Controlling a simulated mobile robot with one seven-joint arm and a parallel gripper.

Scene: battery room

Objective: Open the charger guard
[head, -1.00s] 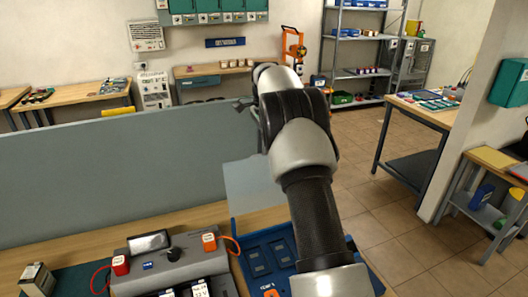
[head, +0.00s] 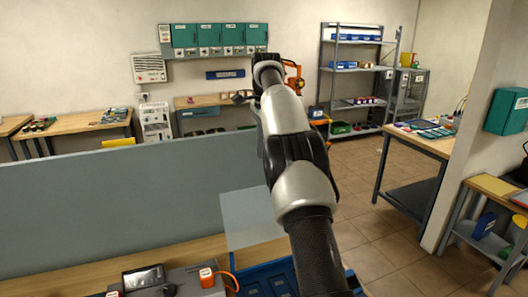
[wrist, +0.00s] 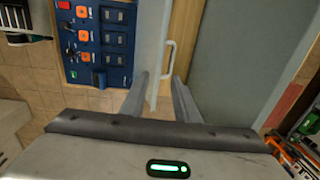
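The charger guard is a clear, pale panel (head: 252,215) standing upright over the blue charger (head: 262,284) in the head view. In the wrist view the guard (wrist: 150,35) runs as a pale strip beside the blue charger face (wrist: 97,42), which has orange switches and dark windows. A white bar handle (wrist: 169,62) is at the guard's right side. My gripper (wrist: 157,82) is open, its two fingers apart. The handle shows between and beyond the fingertips; I cannot tell whether they touch it. In the head view my arm hides part of the charger.
A grey partition (head: 120,200) stands behind the bench (head: 80,268). A grey unit with a screen (head: 180,279) and an orange cable sits left of the charger. A side table (head: 420,143) and shelving (head: 352,88) stand to the right, with open tiled floor between.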

